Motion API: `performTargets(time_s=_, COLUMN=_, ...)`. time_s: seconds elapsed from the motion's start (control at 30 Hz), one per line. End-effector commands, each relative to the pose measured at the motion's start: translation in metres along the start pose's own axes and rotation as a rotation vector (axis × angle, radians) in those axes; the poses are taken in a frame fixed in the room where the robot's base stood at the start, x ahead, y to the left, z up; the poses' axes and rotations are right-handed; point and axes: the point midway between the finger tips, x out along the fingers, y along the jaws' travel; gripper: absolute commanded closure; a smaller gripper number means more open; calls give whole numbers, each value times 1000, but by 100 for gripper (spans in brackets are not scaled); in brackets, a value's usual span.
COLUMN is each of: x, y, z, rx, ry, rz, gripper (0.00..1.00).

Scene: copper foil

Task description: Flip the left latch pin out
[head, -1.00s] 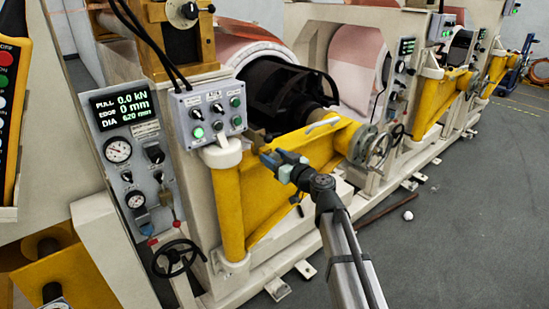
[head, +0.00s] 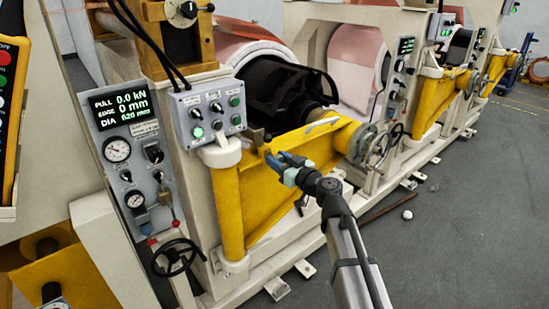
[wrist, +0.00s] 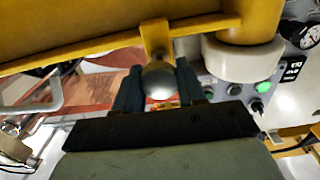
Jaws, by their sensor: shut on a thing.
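My gripper (head: 271,159) is at the left end of the yellow swing arm (head: 295,146), on its near side. In the wrist view my gripper (wrist: 158,78) has its two dark fingers on either side of a round silver knob (wrist: 159,82). The knob sits below a yellow bracket (wrist: 154,36) and appears to be the end of the left latch pin. My gripper is shut on this knob. In the head view the knob is hidden by the fingers. A small brownish block (head: 255,138) stands at the arm's left end, just beyond the fingertips.
The switch box (head: 210,111) and a yellow post with a white cap (head: 220,153) stand close to the left. The grey floor (head: 460,220) at right is mostly clear, with a small white ball (head: 407,214).

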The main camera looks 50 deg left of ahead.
Motion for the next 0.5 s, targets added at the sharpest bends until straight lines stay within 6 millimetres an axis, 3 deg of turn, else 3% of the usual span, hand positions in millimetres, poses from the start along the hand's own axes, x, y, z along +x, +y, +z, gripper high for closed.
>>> performTargets(time_s=0.2, x=-4, y=0, z=-2, rx=2, ry=3, rz=1, gripper=100)
performTargets(time_s=0.23, x=-4, y=0, z=-2, rx=2, ry=3, rz=1, gripper=59)
performTargets(time_s=0.5, x=-3, y=0, z=-1, rx=1, ry=2, rz=1, gripper=36)
